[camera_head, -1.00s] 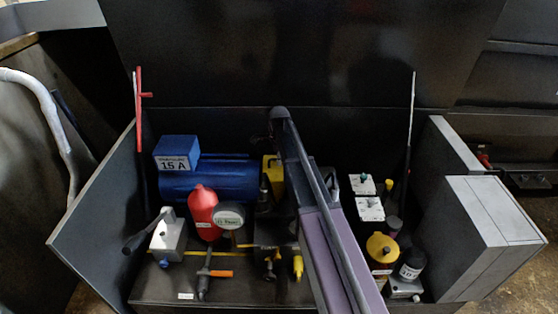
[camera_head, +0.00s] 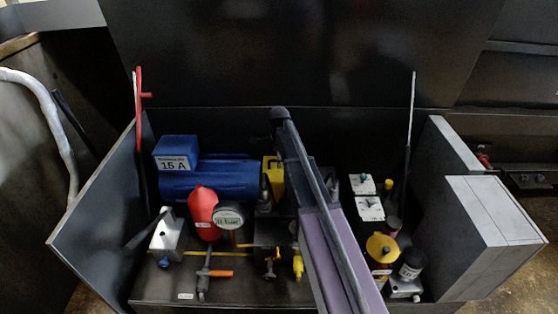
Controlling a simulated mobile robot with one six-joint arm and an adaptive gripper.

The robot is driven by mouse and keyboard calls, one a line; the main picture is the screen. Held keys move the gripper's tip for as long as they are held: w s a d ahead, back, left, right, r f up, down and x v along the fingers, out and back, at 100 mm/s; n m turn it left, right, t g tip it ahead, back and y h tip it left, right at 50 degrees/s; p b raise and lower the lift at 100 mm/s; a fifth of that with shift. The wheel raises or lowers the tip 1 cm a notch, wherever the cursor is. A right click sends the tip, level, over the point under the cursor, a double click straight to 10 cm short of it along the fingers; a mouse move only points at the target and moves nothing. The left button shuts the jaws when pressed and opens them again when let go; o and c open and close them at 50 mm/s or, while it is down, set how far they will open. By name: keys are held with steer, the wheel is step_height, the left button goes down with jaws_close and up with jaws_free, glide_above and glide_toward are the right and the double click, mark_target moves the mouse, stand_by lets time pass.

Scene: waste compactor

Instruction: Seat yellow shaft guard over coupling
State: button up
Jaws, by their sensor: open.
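The yellow shaft guard (camera_head: 274,172) shows just right of the blue motor's end, partly covered by a dark upright part in front of it. The coupling cannot be made out. I cannot tell whether the guard is seated over it or only beside it. My arm reaches from the lower right up to the middle of the box, just right of the guard. My gripper cannot be made out; the arm links cover the area behind them.
The blue motor (camera_head: 215,180) carries a 15 A box (camera_head: 176,152). A red vessel (camera_head: 204,208) and a round gauge (camera_head: 228,217) stand in front. White-topped blocks (camera_head: 369,208) and a yellow-capped container (camera_head: 382,248) are right of my arm. Side walls (camera_head: 98,210) bound the box.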

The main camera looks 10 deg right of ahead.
steer(key=shift+r, duration=0.15)
step_height(320, 180, up, 30)
steer(key=p, duration=3)
steer(key=s+n, duration=2)
steer(key=s, duration=0.8)
steer(key=shift+s+a, duration=0.15)
steer(key=shift+a, duration=0.05)
stand_by(0.6)
